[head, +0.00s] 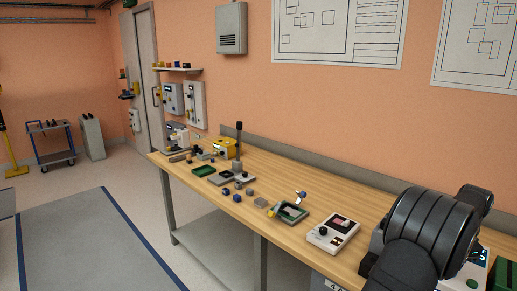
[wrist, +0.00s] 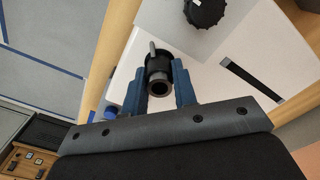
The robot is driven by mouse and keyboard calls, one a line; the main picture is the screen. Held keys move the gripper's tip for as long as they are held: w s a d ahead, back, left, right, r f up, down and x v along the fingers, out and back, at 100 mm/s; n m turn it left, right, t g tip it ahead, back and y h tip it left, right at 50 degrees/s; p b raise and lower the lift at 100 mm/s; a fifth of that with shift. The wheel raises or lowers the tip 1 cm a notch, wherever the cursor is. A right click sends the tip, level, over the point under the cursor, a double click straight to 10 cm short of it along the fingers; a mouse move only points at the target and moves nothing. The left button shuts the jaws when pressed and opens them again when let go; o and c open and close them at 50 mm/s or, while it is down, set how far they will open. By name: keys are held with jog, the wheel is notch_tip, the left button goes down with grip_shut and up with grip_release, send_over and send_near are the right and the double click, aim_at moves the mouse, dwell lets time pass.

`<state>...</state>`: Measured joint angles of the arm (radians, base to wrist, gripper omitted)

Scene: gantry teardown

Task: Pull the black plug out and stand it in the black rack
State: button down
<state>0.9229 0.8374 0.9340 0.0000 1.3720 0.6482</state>
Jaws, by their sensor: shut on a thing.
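In the wrist view the black plug (wrist: 158,64) is a short dark cylinder with a round opening facing the camera and a grey pin at its upper left. My gripper (wrist: 158,84) has its two blue fingers on either side of the plug and is shut on it. A white panel (wrist: 214,62) lies behind the plug; I cannot tell whether the plug is still seated in it. I cannot pick out the black rack with certainty; a dark box (wrist: 42,130) shows at the lower left. In the head view the gripper and plug are hidden behind my arm.
A black knob (wrist: 204,10) and a dark slot (wrist: 249,81) are close by on the white panel. On the wooden bench (head: 290,185), a white control box (head: 333,233) and a green-edged tray (head: 303,213) stand left of my arm. Several small blocks lie farther left.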

jog(key=shift+r, duration=3.1)
jog(key=shift+n, duration=0.6)
jog(key=w+a+f, duration=0.1)
jog(key=w, duration=0.2)
jog(key=w+a, duration=0.2)
jog(key=w, duration=0.1)
jog(key=w+a+f, duration=0.1)
jog(key=w, duration=0.2)
jog(key=shift+w+a+f, duration=0.1)
jog(key=shift+a+f, duration=0.15)
jog(key=shift+f, duration=0.05)
jog(key=w+a+f+m, duration=0.1)
jog(key=w+a, duration=0.2)
jog(key=a, duration=0.8)
jog(key=shift+w+a, duration=0.2)
jog(key=shift+w, duration=0.2)
jog(key=shift+f, duration=0.25)
jog(key=shift+f, duration=2.7)
jog(key=shift+f, duration=0.85)
